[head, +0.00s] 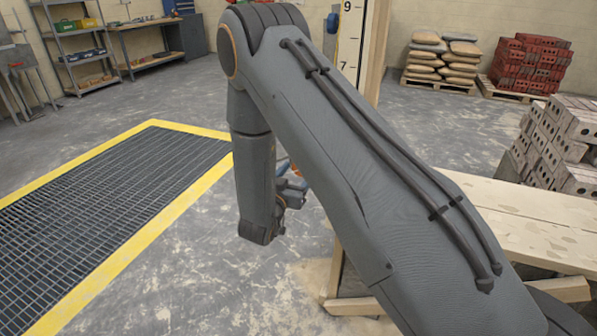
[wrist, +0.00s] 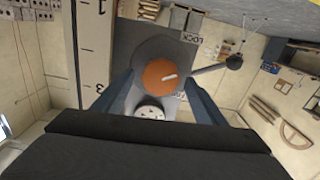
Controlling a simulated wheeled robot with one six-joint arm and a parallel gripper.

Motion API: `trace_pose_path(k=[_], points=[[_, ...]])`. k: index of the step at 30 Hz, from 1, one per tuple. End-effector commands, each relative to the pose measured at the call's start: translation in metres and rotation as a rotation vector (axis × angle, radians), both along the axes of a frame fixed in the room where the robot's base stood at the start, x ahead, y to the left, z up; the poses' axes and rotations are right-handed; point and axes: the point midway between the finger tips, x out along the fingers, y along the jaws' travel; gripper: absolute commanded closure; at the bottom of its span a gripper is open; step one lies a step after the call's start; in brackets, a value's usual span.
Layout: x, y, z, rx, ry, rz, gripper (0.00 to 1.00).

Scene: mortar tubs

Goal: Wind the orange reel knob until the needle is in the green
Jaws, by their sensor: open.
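The orange reel knob (wrist: 160,73) shows in the wrist view, round with a pale mark on its face, in front of a grey disc (wrist: 150,49). My gripper (wrist: 158,80) is open, with one finger on each side of the knob; I cannot tell whether they touch it. A small white round dial (wrist: 150,110) sits below the knob in the picture, partly hidden by my gripper body. Its needle and green zone are too small to read. In the head view my arm hides most of the reel.
A lever with a black ball end (wrist: 234,62) sticks out right of the knob. A numbered post (wrist: 92,45) stands left; it also shows in the head view (head: 352,60). A wooden bench (head: 530,215) and stacked blocks (head: 560,145) are right. A yellow-edged floor grate (head: 110,200) is left.

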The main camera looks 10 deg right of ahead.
Motion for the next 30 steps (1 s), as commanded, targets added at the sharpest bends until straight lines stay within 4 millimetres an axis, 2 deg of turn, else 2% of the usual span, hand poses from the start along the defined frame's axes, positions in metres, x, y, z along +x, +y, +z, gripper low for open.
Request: trace_pose_path(k=[7,14,23,30], points=[[0.0006,-0.0002,-0.0001,0.0,0.0,0.0,0.37],[0.0004,-0.0003,0.0,0.001,-0.001,0.0,0.75],[0.0001,-0.0005,-0.0001,0.027,-0.02,-0.001,0.76],[-0.0001,-0.001,-0.0003,0.13,-0.095,-0.001,0.76]])
